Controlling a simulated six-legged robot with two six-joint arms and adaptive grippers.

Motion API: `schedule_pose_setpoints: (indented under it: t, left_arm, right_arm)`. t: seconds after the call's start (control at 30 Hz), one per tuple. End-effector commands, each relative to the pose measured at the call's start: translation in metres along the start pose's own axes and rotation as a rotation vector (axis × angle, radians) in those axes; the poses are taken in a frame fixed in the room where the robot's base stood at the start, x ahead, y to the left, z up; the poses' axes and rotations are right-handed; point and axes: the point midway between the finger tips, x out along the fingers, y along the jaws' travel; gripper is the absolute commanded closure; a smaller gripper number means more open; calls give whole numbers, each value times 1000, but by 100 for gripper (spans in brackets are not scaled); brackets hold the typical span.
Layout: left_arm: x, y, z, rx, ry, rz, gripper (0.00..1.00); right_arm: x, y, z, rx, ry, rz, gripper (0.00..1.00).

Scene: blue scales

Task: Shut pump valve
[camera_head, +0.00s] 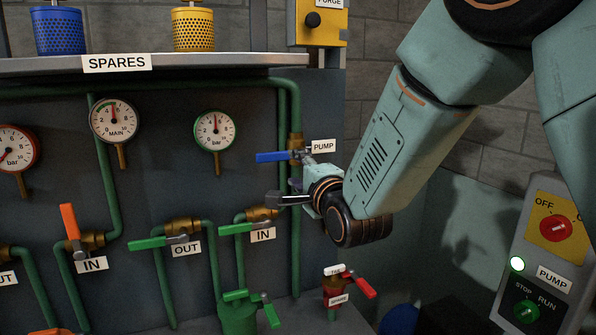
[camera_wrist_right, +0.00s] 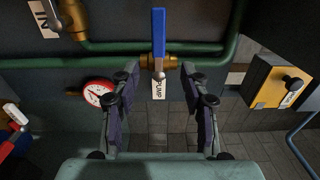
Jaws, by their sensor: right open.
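The pump valve has a blue lever (camera_head: 271,156) on a brass body (camera_head: 295,143), on a vertical green pipe beside the PUMP label (camera_head: 323,146). The lever points left, across the pipe. In the right wrist view the blue lever (camera_wrist_right: 158,32) stands across the pipe, with the brass body (camera_wrist_right: 158,62) just beyond the fingertips. My right gripper (camera_head: 288,192) is just below the valve and partly hidden by its own wrist. In its wrist view (camera_wrist_right: 163,78) the fingers are spread with nothing between them. My left gripper is not in view.
An orange lever (camera_head: 70,222) and green levers (camera_head: 148,243) sit on neighbouring valves to the left. Gauges (camera_head: 215,129) hang above. A red-handled tap (camera_head: 335,290) stands below. A shelf edge (camera_head: 170,62) runs overhead. A PUMP switch box (camera_head: 538,265) is at the right.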

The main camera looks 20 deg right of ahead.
Motion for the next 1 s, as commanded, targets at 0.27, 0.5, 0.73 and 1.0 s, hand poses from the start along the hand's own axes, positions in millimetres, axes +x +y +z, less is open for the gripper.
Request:
schedule_pose_setpoints:
  t: [0.27, 0.5, 0.73, 1.0]
  left_arm:
    - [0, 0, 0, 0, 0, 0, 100]
    - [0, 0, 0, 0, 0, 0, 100]
    - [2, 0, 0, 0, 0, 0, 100]
    - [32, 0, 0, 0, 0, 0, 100]
  right_arm:
    - [0, 0, 0, 0, 0, 0, 55]
    - [0, 3, 0, -131, 0, 13, 55]
    - [-17, 50, -3, -578, -35, 157, 55]
    - [-78, 219, -8, -1023, -243, 476, 55]
